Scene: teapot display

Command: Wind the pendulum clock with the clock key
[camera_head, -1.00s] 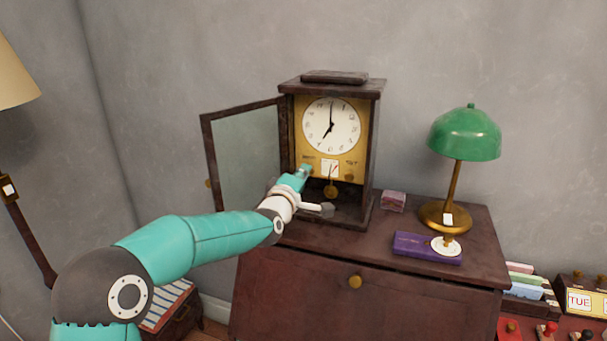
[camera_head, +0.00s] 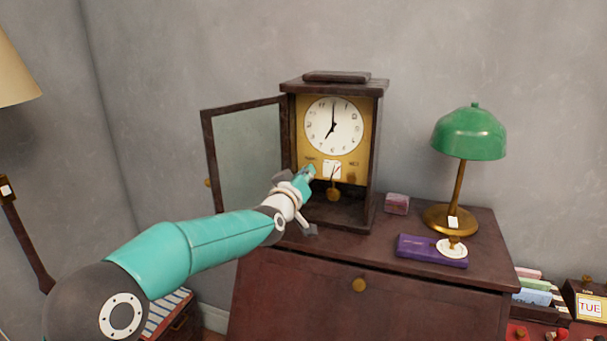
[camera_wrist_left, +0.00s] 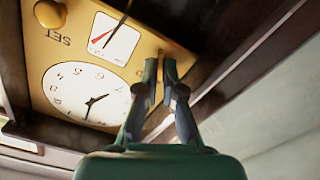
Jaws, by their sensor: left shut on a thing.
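The pendulum clock (camera_head: 372,130) stands on the cabinet, its glass door (camera_head: 250,150) swung open to the left. Its white face reads about seven. Below the face are a small gauge (camera_head: 332,170) with a red sector, a pendulum bob and a knob marked SET (camera_wrist_left: 48,14). My left gripper (camera_head: 308,172) is at the lower left of the brass front plate, beside the gauge. My right gripper is not in view.
A green lamp (camera_head: 470,135), a purple box (camera_head: 430,250) and a small pink box (camera_head: 397,204) stand right of the clock on the cabinet (camera_head: 300,290). The open door stands close to my left wrist.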

